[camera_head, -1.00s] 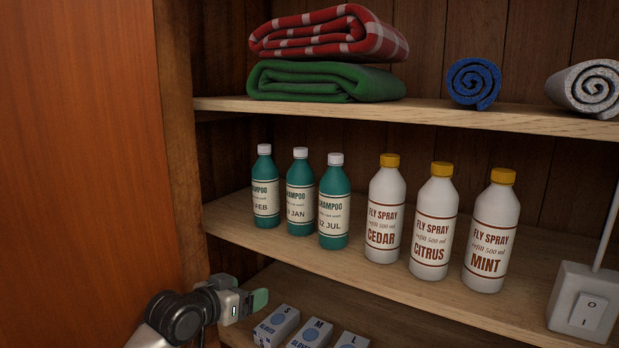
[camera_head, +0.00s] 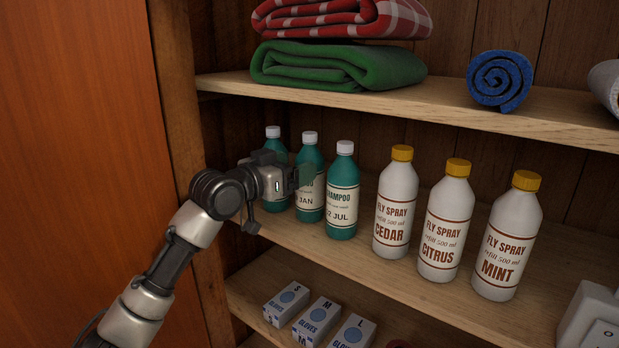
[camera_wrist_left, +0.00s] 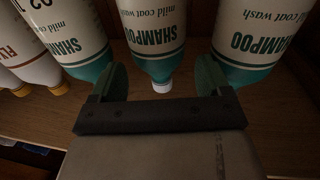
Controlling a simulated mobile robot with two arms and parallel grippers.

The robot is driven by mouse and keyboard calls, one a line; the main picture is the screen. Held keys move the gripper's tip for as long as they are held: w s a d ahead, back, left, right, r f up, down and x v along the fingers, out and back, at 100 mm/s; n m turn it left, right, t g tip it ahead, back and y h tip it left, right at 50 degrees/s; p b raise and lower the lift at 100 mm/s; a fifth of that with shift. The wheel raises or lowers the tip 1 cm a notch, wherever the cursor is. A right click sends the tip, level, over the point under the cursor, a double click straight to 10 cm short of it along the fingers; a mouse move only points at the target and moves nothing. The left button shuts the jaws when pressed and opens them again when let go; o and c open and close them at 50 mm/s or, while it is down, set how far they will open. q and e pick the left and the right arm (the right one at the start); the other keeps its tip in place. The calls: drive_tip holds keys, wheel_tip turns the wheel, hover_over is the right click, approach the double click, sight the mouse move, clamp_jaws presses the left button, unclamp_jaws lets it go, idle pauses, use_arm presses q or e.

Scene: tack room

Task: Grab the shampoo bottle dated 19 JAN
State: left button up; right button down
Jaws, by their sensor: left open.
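Three green shampoo bottles with white caps stand in a row on the middle shelf. The middle one (camera_head: 311,205) reads JAN, its day number partly hidden. The right one (camera_head: 342,190) reads JUL. The left one (camera_head: 274,148) is mostly hidden behind my left gripper (camera_head: 298,178). In the left wrist view the picture is upside down, and the JAN bottle (camera_wrist_left: 155,30) shows ahead between the two fingers of my open left gripper (camera_wrist_left: 161,78). The JUL bottle (camera_wrist_left: 70,35) is beyond the left finger, the other bottle (camera_wrist_left: 250,40) beyond the right. My right gripper is not in view.
White fly spray bottles, CEDAR (camera_head: 394,205), CITRUS (camera_head: 445,220) and MINT (camera_head: 507,240), stand right of the shampoo. Folded blankets (camera_head: 340,66) lie on the shelf above, glove boxes (camera_head: 318,320) below. A wooden panel (camera_head: 80,130) is at the left.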

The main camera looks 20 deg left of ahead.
sight(299, 163)
use_arm(q)
drive_tip(key=p+x, duration=0.1)
drive_tip(key=x, duration=0.3)
drive_tip(key=shift+s+f, duration=0.1)
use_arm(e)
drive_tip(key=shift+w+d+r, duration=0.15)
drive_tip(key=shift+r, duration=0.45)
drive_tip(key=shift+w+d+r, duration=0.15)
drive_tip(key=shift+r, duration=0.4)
use_arm(q)
drive_tip(key=shift+c, duration=0.7)
drive_tip(key=c, duration=0.7)
drive_tip(key=shift+c, duration=0.8)
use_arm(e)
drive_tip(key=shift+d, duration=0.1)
use_arm(q)
drive_tip(key=shift+r, duration=0.25)
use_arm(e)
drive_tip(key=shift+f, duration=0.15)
